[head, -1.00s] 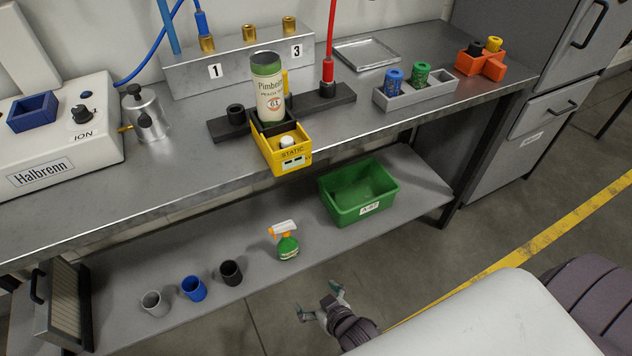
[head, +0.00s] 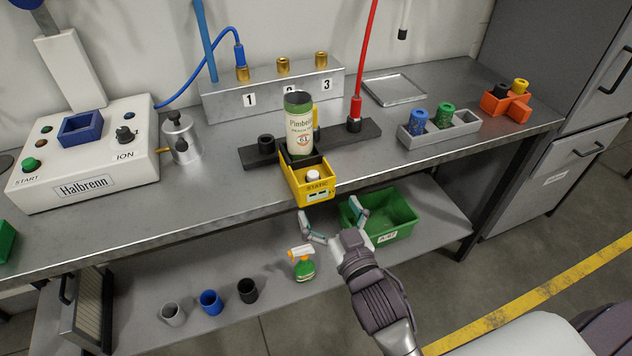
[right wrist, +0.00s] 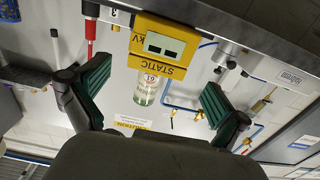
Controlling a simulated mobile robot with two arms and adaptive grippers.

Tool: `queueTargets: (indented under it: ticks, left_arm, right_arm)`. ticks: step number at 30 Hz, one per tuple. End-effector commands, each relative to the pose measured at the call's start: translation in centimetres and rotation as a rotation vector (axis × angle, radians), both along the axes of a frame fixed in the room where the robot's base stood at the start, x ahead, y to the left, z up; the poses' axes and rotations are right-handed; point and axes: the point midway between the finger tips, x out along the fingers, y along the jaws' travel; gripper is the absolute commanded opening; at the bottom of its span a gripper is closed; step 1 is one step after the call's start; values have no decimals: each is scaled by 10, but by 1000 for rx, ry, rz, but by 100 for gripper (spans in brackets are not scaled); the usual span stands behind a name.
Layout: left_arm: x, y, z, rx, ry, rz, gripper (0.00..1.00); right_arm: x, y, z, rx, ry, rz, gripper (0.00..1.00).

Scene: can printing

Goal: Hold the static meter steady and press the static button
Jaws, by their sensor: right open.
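The static meter (head: 305,192) is a yellow box marked STATIC at the front edge of the bench. Its white round button (head: 313,176) is on top, and a small display is on its front. A green-and-white can (head: 299,125) stands upright just behind it. My right gripper (head: 330,214) is open and empty, just below and in front of the meter, its fingers spread apart. In the right wrist view the meter (right wrist: 165,38) shows upside down beyond the open fingers (right wrist: 155,90), not touching them; its button is hidden there. My left gripper is not in view.
A black bar (head: 365,135) lies behind the meter. A white Halbrenn ION box (head: 130,180) is at the left. A grey rack (head: 462,130) with blue and green cylinders is at the right. Below, the shelf holds a green bin (head: 400,212), a spray bottle (head: 303,265) and several cups.

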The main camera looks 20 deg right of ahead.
Motion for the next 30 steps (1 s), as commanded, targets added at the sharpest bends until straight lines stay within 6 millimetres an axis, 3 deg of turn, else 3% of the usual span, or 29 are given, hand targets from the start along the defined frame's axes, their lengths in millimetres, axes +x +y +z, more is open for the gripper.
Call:
queueTargets:
  ticks: [9, 15, 27, 30]
  left_arm:
    - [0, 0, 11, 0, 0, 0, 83]
    - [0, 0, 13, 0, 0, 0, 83]
    - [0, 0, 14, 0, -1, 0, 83]
    - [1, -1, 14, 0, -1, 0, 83]
  right_arm:
    - [63, 2, 2, -1, -1, 0, 100]
    - [87, 3, 1, 0, 0, 0, 100]
    - [94, 3, 0, 0, 1, 0, 100]
    - [94, 3, 0, 0, 1, 0, 87]
